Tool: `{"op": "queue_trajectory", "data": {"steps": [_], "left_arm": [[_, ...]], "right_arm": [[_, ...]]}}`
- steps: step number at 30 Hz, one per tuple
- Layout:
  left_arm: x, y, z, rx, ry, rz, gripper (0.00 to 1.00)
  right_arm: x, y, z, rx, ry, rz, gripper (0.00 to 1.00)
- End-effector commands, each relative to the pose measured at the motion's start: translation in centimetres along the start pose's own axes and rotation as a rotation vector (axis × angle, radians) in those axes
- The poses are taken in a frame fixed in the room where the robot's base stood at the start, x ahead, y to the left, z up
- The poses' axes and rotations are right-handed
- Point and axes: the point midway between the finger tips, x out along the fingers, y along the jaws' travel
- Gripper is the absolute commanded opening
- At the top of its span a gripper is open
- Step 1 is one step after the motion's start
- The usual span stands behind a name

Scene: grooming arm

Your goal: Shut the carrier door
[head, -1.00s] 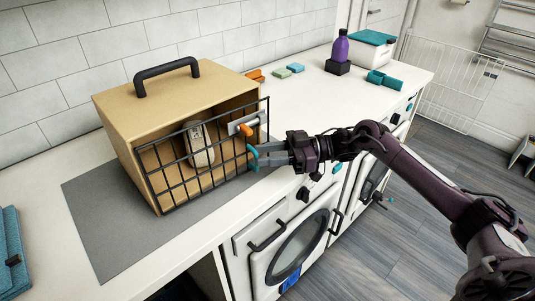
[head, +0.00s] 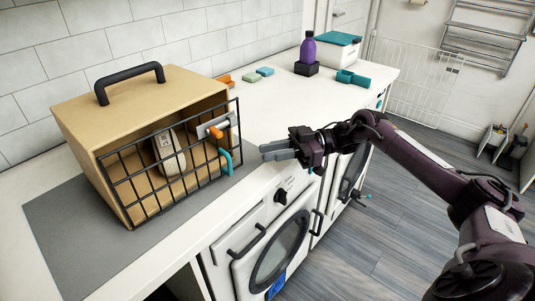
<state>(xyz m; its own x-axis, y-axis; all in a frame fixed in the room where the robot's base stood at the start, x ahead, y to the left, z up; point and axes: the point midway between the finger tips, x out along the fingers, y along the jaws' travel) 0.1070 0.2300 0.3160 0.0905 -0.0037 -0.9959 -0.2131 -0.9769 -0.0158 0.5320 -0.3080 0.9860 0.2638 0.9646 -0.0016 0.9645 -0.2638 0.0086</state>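The carrier is a tan box (head: 125,88) with a black top handle, standing on a grey mat (head: 58,220). Its black wire door (head: 150,190) is at the front, close to the opening on the left. The door's right edge stands a little out from the box, so it looks slightly ajar. On that side are an orange latch knob (head: 217,132) on a pale plate and a teal handle (head: 226,162). My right gripper (head: 268,150) is to the right of the teal handle, apart from it, and empty. Its finger gap is unclear. My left gripper is out of view.
A grey-and-white object (head: 167,153) is inside the carrier, behind the bars. Small coloured blocks (head: 248,77), a purple bottle (head: 308,48) and a teal-lidded box (head: 338,46) stand further back. The counter between the gripper and these is clear.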

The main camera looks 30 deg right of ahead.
Motion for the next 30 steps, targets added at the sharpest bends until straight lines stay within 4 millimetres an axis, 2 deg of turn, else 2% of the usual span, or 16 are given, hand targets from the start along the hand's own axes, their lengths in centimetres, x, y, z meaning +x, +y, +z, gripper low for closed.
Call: {"op": "queue_trajectory", "data": {"steps": [1,4,5,10,15,24,30], "left_arm": [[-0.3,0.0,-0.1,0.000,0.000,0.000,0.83],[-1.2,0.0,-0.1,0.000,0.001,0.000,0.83],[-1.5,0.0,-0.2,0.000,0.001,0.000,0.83],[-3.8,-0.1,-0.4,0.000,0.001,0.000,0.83],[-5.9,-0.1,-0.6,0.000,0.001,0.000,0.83],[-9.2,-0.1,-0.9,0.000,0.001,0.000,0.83],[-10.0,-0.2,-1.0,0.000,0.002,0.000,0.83]], "right_arm": [[0.2,-0.2,0.2,-0.015,0.001,0.001,0.14],[0.7,-1.0,0.9,-0.104,0.003,0.012,0.01],[0.9,-1.3,1.3,-0.145,0.003,0.019,0.00],[1.7,-3.7,3.0,-0.457,-0.003,0.089,0.00],[1.6,-6.2,3.8,-0.787,-0.049,0.188,0.00],[-0.9,-10.2,2.9,-1.314,-0.254,0.343,0.00],[-2.2,-11.3,2.1,-1.498,-0.362,0.376,0.00]]}}
